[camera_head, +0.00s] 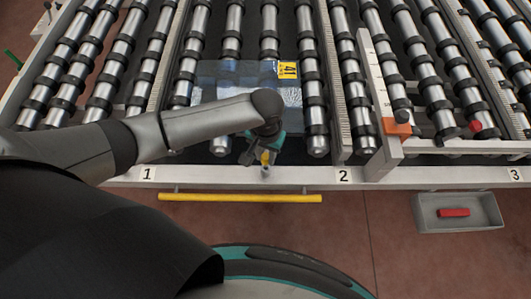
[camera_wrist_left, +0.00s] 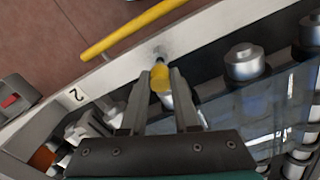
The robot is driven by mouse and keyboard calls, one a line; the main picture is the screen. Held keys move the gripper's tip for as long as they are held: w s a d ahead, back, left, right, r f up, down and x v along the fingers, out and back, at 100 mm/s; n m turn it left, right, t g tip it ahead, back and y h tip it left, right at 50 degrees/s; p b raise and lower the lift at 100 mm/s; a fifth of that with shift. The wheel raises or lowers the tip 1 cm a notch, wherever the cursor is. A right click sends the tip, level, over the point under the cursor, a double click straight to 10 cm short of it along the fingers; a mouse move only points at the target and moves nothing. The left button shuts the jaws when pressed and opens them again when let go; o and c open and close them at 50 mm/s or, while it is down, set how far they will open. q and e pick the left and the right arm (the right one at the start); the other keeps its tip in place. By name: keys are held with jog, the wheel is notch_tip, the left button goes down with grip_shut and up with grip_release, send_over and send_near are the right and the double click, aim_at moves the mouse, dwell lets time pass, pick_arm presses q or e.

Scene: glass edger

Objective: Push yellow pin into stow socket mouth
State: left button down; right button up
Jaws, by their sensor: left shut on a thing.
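The yellow pin (camera_head: 265,157) is between the fingers of my left gripper (camera_head: 262,160), over the front rail of the roller table between labels 1 and 2. In the left wrist view the yellow pin (camera_wrist_left: 160,79) sits between the fingertips of the left gripper (camera_wrist_left: 160,74), which is shut on it. The grey stow socket (camera_wrist_left: 160,52) is on the pale rail just beyond the pin's tip. The tip appears at the socket mouth, but I cannot tell how deep it sits. The socket (camera_head: 265,172) is partly hidden in the head view. My right gripper is not in view.
A glass sheet (camera_head: 235,72) with a yellow tag (camera_head: 287,70) lies on the rollers behind the gripper. A yellow bar (camera_head: 240,198) runs below the front rail (camera_head: 300,177). An orange block (camera_head: 397,127) and a grey tray (camera_head: 430,219) with a red block (camera_head: 453,212) are at right.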

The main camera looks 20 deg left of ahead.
aim_at(265, 166)
pick_arm(q)
jog(key=shift+f+b, duration=1.2)
jog(key=shift+f, duration=1.1)
jog(key=c, duration=0.6)
grip_release()
jog(key=shift+o, duration=0.2)
jog(key=shift+r, duration=0.15)
notch_tip(265, 166, up, 15)
jog(key=p, duration=0.1)
